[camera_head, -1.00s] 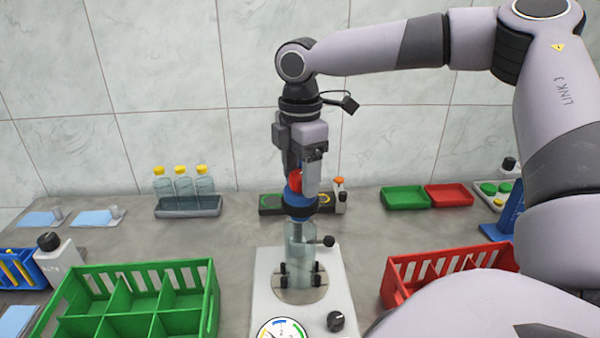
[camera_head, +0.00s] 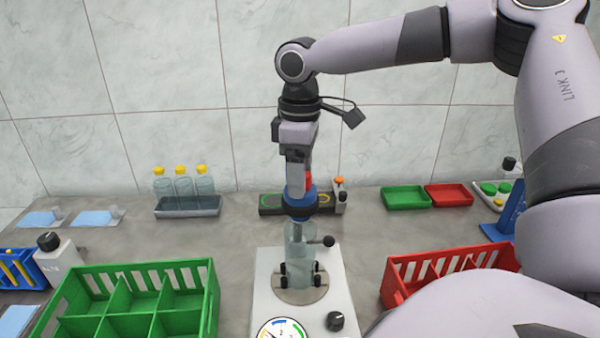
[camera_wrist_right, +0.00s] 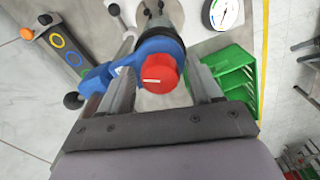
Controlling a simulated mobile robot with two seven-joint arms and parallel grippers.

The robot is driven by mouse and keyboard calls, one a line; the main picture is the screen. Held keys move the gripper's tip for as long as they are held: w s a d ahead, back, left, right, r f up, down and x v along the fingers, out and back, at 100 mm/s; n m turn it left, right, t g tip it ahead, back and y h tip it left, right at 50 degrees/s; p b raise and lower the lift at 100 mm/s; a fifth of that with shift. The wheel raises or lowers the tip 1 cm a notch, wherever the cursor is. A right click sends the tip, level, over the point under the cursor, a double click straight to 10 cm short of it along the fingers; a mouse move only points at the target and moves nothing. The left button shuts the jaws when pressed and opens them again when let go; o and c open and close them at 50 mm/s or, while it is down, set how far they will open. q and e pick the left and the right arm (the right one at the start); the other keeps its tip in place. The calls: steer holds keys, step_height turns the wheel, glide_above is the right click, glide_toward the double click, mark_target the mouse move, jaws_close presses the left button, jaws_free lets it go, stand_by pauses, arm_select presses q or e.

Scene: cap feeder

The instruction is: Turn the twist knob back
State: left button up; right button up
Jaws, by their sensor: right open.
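The twist knob appears to be the red knob (camera_wrist_right: 158,74) with a white line on its face. It sits on a blue tool with a side handle (camera_wrist_right: 98,78), on top of a clear bottle (camera_head: 300,242). In the head view the red knob (camera_head: 308,182) is partly hidden by a finger, above the blue body (camera_head: 300,204). My right gripper (camera_wrist_right: 160,78) is open, pointing down, with one finger on each side of the knob. Whether the fingers touch it I cannot tell. My left gripper is not in view.
The bottle stands in a clamp on a white base (camera_head: 262,300) with a dial (camera_head: 282,329) and a black knob (camera_head: 335,321). A green divided crate (camera_head: 130,300) is left, a red crate (camera_head: 450,270) right. Yellow-capped bottles (camera_head: 183,187) stand behind left.

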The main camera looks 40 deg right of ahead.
steer(key=c, duration=1)
steer(key=n, duration=0.5)
steer(key=o, duration=1.2)
steer(key=shift+o, duration=0.2)
steer(key=shift+r, duration=0.1)
steer(key=shift+r, duration=3.4)
